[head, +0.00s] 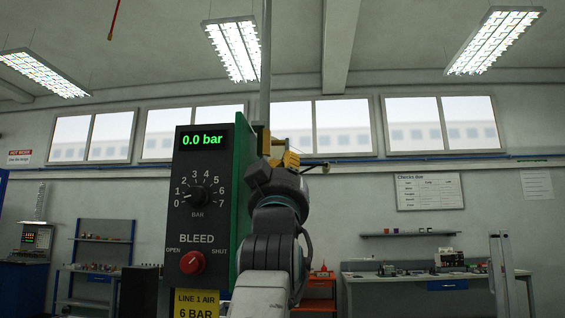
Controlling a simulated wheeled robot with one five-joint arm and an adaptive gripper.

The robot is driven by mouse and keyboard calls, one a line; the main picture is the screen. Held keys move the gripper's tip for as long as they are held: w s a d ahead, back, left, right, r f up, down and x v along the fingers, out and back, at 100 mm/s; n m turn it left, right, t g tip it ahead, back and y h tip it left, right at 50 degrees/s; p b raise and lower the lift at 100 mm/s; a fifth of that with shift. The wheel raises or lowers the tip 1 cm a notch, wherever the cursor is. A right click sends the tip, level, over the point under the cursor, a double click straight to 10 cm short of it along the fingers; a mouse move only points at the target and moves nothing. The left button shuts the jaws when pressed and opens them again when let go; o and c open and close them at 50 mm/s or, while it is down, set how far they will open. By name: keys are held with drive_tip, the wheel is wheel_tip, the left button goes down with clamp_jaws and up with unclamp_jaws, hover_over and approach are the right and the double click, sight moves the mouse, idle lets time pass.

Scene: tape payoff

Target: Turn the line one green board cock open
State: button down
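A dark control panel (215,225) stands in the middle of the head view, fixed to a green board (242,185) seen nearly edge-on. Its green display (202,140) reads 0.0 bar. A yellow label (196,303) below reads LINE 1 AIR, 6 BAR. Small yellow or brass-coloured parts (291,159) show just right of the board, above my arm; I cannot tell whether they belong to the cock. My arm rises in front of the board's right side. The fingers of my gripper are not clearly made out, and their contact with anything is hidden.
The panel carries a black BAR dial (197,196) and a red BLEED knob (192,263) marked OPEN and SHUT. A workbench (420,283) stands at the back right, and a blue shelf unit (103,250) at the back left. An orange cabinet (320,287) stands behind my arm.

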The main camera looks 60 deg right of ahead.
drive_tip(key=shift+d, duration=0.1)
idle(0.3)
drive_tip(key=shift+w+d+f+t+h+b, duration=0.15)
drive_tip(key=shift+w+d+t+h+b, duration=0.05)
drive_tip(key=shift+d+t+h+b, duration=0.25)
idle(0.3)
drive_tip(key=s+a+f+b, duration=0.3)
drive_tip(key=a+f+b, duration=0.2)
drive_tip(key=a, duration=0.5)
drive_tip(key=shift+s+a+f, duration=0.35)
drive_tip(key=shift+s+f, duration=0.05)
drive_tip(key=shift+f, duration=0.55)
